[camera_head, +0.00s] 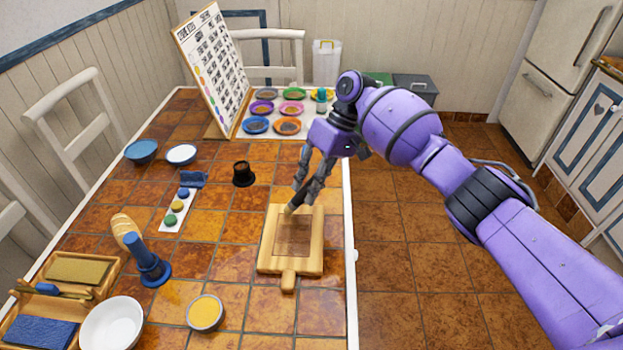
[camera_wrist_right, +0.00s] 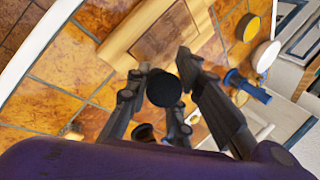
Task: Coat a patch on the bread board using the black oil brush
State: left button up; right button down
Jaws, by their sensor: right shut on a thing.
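The wooden bread board (camera_head: 266,258) lies on the tiled table near its right edge, handle toward me. A darker brown square patch (camera_head: 292,238) shows on its middle. My right gripper (camera_head: 308,184) is above the board's far edge, shut on the black oil brush (camera_wrist_right: 164,90). In the head view the brush is tilted, and its pale tip (camera_head: 289,209) is at the patch's far edge; I cannot tell whether it touches. The wrist view shows the round black handle end between the fingers (camera_wrist_right: 180,88), with the board (camera_wrist_right: 135,38) beyond. My left gripper is not in view.
A black cup (camera_head: 243,174) stands left of the board. A yellow bowl (camera_head: 205,313), white bowl (camera_head: 112,324) and blue tamper-like tool (camera_head: 148,262) are at near left. Several coloured dishes (camera_head: 256,125) and a chart stand (camera_head: 213,72) are at the back.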

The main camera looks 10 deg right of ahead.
pick_arm(q)
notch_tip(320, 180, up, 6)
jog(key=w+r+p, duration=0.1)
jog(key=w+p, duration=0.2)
jog(key=p, duration=0.2)
pick_arm(e)
jog(key=s+a, duration=0.2)
jog(key=s, duration=1)
jog(key=w+b, duration=0.1)
jog(key=w, duration=0.3)
jog(key=w+d+b, duration=0.1)
jog(key=w+b, duration=0.1)
jog(key=w, duration=0.1)
jog(key=w+d+b, duration=0.1)
jog(key=w+b, duration=0.1)
jog(key=w, duration=0.2)
jog(key=shift+w, duration=0.35)
jog(key=shift+w+r, duration=0.15)
jog(key=shift+w, duration=0.1)
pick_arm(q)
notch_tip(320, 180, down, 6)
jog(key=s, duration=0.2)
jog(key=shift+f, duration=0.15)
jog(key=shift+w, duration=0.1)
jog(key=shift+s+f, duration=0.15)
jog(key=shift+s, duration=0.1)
pick_arm(e)
jog(key=shift+f, duration=0.2)
